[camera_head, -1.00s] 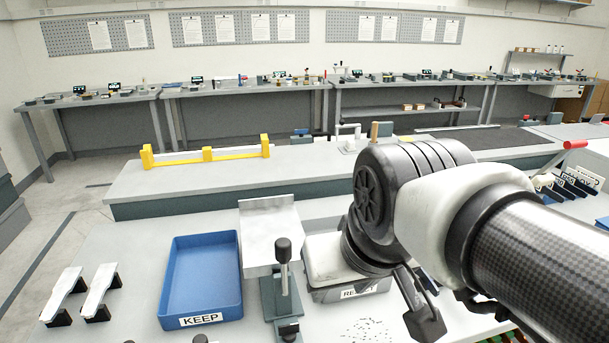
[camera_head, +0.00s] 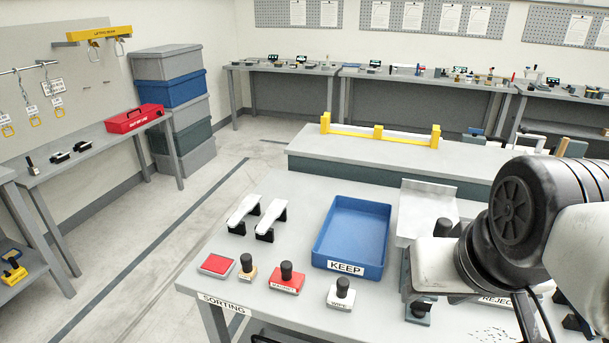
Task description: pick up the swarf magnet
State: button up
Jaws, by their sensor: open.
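The swarf magnet (camera_head: 286,283) is a red block with a black upright knob and a label that reads MAGNET. It stands on the sorting bench near the front edge, left of and in front of the blue KEEP tray (camera_head: 352,237). My gripper (camera_head: 530,320) is at the lower right, partly cut off by the frame and hidden by my wrist. It is open and well to the right of the magnet, apart from it.
Two white-topped pieces (camera_head: 257,218) lie behind. A black-knobbed fixture (camera_head: 420,290) and a REJECT bin (camera_head: 497,300) stand between tray and gripper.

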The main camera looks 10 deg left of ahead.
aim_at(283, 279)
jog(key=k+j+u, duration=0.1)
jog(key=u, duration=0.2)
jog(key=j+u, duration=0.3)
jog(key=z, duration=1.35)
jog(key=u, duration=1.3)
jog(key=i+j+z, duration=0.25)
jog(key=j+z, duration=0.25)
jog(key=i+j+z, duration=0.25)
jog(key=j, duration=0.2)
jog(key=j+z, duration=0.2)
jog(key=j, duration=0.15)
